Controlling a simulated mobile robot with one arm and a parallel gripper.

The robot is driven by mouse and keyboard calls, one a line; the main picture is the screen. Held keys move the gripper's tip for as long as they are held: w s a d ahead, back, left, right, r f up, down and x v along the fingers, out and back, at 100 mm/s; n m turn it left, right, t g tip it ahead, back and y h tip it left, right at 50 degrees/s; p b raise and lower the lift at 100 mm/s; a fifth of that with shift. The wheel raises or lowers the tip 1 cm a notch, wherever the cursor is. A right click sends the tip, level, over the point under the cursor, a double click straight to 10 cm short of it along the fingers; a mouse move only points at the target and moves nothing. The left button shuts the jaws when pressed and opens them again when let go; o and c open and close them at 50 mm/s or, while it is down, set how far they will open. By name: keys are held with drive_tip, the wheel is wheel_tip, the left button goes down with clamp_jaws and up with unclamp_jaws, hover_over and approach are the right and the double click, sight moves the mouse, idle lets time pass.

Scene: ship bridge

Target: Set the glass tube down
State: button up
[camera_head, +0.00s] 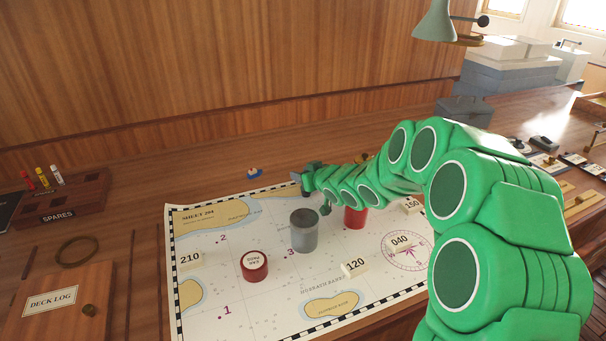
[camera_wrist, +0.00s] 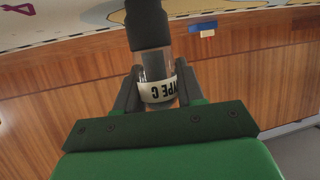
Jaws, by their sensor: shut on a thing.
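My gripper (camera_wrist: 158,88) is shut on the glass tube (camera_wrist: 158,64) in the wrist view. The tube is clear, with a white band lettered "TYPE C" between the fingers and a dark grey end (camera_wrist: 147,24) pointing toward the chart at the picture's top. In the head view my gripper (camera_head: 309,184) is over the chart's back edge, behind a grey cylinder (camera_head: 304,236). The tube cannot be made out clearly there. I cannot tell whether its dark end touches anything.
A chart (camera_head: 214,309) covers the desk's middle, bearing a red round weight (camera_head: 255,272), another red piece (camera_head: 354,218) and several number blocks. The spares rack (camera_head: 88,196) and deck log (camera_head: 52,306) are at left. A wood panel wall (camera_head: 230,70) stands behind.

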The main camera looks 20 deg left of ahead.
drive_tip(key=o, duration=1)
drive_tip(key=shift+r, duration=0.15)
drive_tip(key=shift+v, duration=6)
drive_tip(key=shift+d, duration=0.1)
